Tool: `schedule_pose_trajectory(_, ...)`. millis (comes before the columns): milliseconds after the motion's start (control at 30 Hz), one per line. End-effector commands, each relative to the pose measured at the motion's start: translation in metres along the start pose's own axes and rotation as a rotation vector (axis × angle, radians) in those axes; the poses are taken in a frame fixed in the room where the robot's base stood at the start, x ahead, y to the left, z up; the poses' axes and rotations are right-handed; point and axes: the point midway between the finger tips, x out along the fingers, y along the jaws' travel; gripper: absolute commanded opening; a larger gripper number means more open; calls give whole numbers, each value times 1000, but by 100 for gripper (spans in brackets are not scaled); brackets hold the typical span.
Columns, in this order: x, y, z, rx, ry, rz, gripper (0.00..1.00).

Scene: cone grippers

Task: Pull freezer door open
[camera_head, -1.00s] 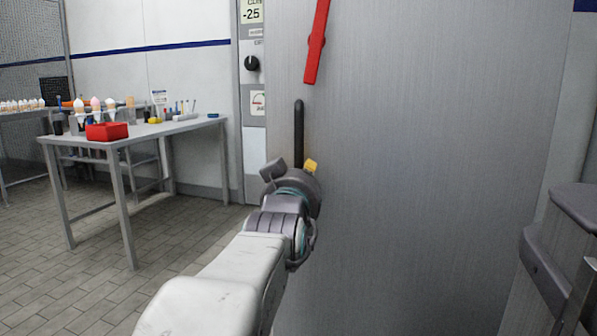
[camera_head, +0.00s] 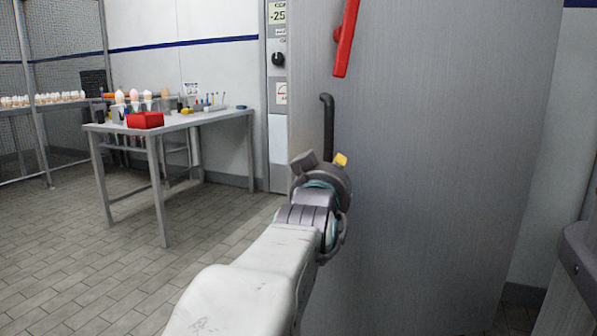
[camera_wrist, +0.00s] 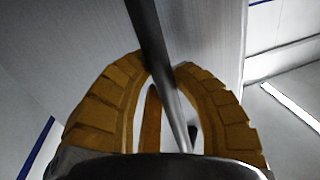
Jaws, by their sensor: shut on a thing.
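The freezer door (camera_head: 430,180) is a large grey brushed-metal panel filling the right half of the head view. A black vertical bar handle (camera_head: 328,125) stands off the door near its left edge. A red lever (camera_head: 346,38) is on the door above the handle. My gripper (camera_head: 340,160) is at the lower part of the handle, mostly hidden behind my own wrist in the head view. In the wrist view its ribbed yellow fingers (camera_wrist: 160,105) close around the dark handle bar (camera_wrist: 160,50), which runs between them.
A metal table (camera_head: 165,125) stands at the left with a red box (camera_head: 145,120), ice cream cones (camera_head: 134,96) and small tools. A control panel (camera_head: 278,60) reading about -25 is left of the door. Tiled floor (camera_head: 120,255) is clear between table and door.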

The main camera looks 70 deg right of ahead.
Motion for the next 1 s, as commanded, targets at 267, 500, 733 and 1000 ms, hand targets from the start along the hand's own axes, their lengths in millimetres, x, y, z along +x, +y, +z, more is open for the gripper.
schedule_pose_trajectory(267,0,-2,0,0,-1,-5,31)
schedule_pose_trajectory(500,0,-1,0,0,-1,-3,52)
schedule_pose_trajectory(733,0,-1,0,0,-1,-2,52)
schedule_pose_trajectory(1000,-18,-1,-1,0,3,-2,52)
